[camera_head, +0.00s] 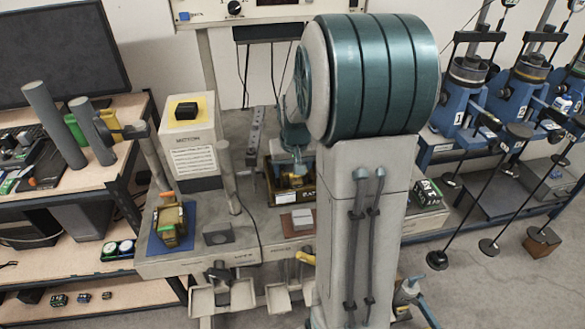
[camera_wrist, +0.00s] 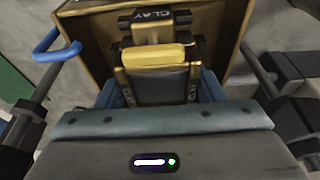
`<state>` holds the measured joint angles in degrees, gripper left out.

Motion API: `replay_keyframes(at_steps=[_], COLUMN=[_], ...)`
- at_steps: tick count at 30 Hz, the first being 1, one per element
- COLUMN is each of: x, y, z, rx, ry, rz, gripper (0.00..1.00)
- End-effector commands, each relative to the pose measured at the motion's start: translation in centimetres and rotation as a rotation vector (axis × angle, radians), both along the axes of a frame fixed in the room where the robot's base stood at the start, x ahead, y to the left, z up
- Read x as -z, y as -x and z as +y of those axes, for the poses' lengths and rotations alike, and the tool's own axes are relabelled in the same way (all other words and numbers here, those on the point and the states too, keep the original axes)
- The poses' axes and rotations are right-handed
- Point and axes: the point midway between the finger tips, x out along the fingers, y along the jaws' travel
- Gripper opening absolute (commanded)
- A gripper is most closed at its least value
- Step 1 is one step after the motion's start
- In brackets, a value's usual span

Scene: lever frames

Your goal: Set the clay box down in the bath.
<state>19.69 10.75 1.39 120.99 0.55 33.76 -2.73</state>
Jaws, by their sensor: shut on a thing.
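The clay box (camera_wrist: 156,55) shows in the wrist view, with a dark "CLAY" label at its far end and a yellow bar across its top. My gripper (camera_wrist: 157,88) is shut on it, with blue-grey fingers at its sides. The box is inside the brown walls of the bath (camera_wrist: 88,38). In the head view my gripper (camera_head: 296,163) points down into the bath (camera_head: 284,198), and a bit of the clay box (camera_head: 296,181) shows below it. I cannot tell whether the box touches the bath's floor.
A similar brass-coloured piece (camera_head: 171,226) stands on a blue mat to the left. A post (camera_head: 228,175) rises left of the bath, and a grey block (camera_head: 302,219) lies in front of it. Blue presses with long levers (camera_head: 478,95) stand at the right.

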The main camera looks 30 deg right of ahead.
Motion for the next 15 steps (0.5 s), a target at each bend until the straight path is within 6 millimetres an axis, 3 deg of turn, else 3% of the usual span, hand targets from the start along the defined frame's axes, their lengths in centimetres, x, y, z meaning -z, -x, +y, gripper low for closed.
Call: replay_keyframes(at_steps=[8,9,10,15], x=[0.73,0.78,0.80,1.04], y=[0.33,0.36,0.37,0.48], z=[0.10,0.10,0.11,0.14], rx=[0.000,0.000,0.000,0.000], ry=[-0.004,-0.006,-0.006,-0.007], rz=[0.014,0.016,0.016,0.022], gripper=[0.29,0.70,0.78,0.81])
